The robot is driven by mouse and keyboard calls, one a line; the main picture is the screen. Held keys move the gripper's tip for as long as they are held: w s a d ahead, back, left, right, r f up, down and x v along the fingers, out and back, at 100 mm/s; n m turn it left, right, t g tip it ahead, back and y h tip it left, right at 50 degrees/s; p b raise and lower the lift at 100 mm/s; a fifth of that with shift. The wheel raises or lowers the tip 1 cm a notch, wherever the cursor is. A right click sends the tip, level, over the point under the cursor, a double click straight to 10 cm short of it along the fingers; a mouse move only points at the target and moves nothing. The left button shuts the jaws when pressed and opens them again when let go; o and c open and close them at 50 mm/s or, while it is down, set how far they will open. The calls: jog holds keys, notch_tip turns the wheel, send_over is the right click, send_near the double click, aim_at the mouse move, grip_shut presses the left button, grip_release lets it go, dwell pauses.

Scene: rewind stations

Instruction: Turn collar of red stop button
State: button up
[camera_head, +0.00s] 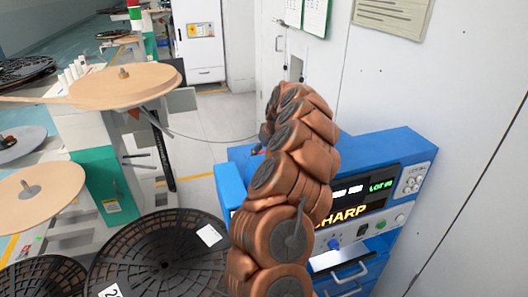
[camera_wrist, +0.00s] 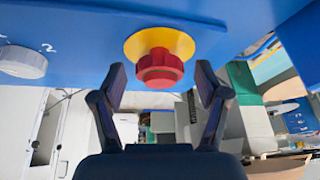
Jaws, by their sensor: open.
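The red stop button (camera_wrist: 160,70) shows in the wrist view. It has a ridged red collar and sits on a round yellow plate (camera_wrist: 133,44) on a blue panel (camera_wrist: 85,30). My gripper (camera_wrist: 161,82) is open, with one finger on each side of the button. The fingertips look level with the collar, and gaps show between them and it. In the head view my copper-coloured arm hides most of the front left of the blue cabinet (camera_head: 390,150); my gripper and the button cannot be made out there.
A white knob (camera_wrist: 22,62) with a "2" mark is left on the panel. Black reels (camera_head: 165,265) and tan reels (camera_head: 125,84) stand left. A wall (camera_head: 430,95) rises behind.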

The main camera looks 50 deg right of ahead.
jog(key=shift+c, duration=0.2)
jog(key=c, duration=1.1)
jog(key=shift+f+m+b, duration=0.15)
jog(key=shift+m+b, duration=0.15)
jog(key=shift+b, duration=0.45)
jog(key=m+b, duration=0.1)
jog(key=b, duration=0.2)
jog(key=m+g+h+b, duration=0.1)
jog(key=m+b, duration=0.1)
jog(key=b, duration=0.1)
jog(key=shift+f+h, duration=0.2)
jog(key=shift+h, duration=0.1)
jog(key=m+h+b, duration=0.1)
jog(key=m+b, duration=0.1)
jog(key=b, duration=0.2)
jog(key=shift+w+a+r+g, duration=0.1)
jog(key=shift+a+g, duration=0.05)
jog(key=shift+g, duration=0.15)
jog(key=shift+r+m+b, duration=0.25)
jog(key=shift+m+b, duration=0.45)
jog(key=shift+b, duration=0.5)
jog(key=shift+g+h, duration=0.3)
jog(key=shift+r, duration=0.1)
